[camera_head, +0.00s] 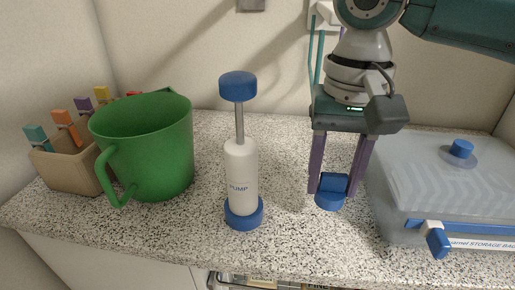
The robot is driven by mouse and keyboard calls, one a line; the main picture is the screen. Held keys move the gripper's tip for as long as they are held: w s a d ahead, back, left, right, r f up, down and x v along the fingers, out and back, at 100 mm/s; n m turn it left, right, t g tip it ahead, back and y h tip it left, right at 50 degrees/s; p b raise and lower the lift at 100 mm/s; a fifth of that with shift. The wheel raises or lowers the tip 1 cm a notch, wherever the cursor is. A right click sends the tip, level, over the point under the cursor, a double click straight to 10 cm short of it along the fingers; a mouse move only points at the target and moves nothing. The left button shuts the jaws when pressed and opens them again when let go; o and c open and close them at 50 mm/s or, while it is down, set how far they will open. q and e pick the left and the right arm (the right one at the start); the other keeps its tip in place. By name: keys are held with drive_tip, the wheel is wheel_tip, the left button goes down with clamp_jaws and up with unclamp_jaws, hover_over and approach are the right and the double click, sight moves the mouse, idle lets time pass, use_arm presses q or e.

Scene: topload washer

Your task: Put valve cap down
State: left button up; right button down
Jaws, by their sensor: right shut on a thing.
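My right gripper (334,187) points down between the pump and the storage bag. Its two purple fingers are shut on a blue valve cap (332,199). The cap is low over the speckled counter (295,250); I cannot tell whether it touches it. The clear vacuum storage bag (415,175) lies to the right of the gripper, with a round blue valve (461,149) on its top and a blue and white slider (437,240) at its front edge. My left gripper is not in view.
A white hand pump (241,175) with a blue handle and base stands upright left of the gripper. A green mug (155,150) and a tan box (68,166) of coloured clips stand farther left. The counter front edge runs below; bare counter lies between pump and bag.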

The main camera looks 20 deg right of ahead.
sight(331, 190)
wheel_tip(331, 190, down, 4)
drive_tip(key=shift+f+b, duration=0.25)
drive_tip(key=shift+b, duration=0.25)
drive_tip(key=shift+f, duration=0.2)
drive_tip(key=shift+f, duration=0.1)
drive_tip(key=shift+c, duration=1.6)
unclamp_jaws()
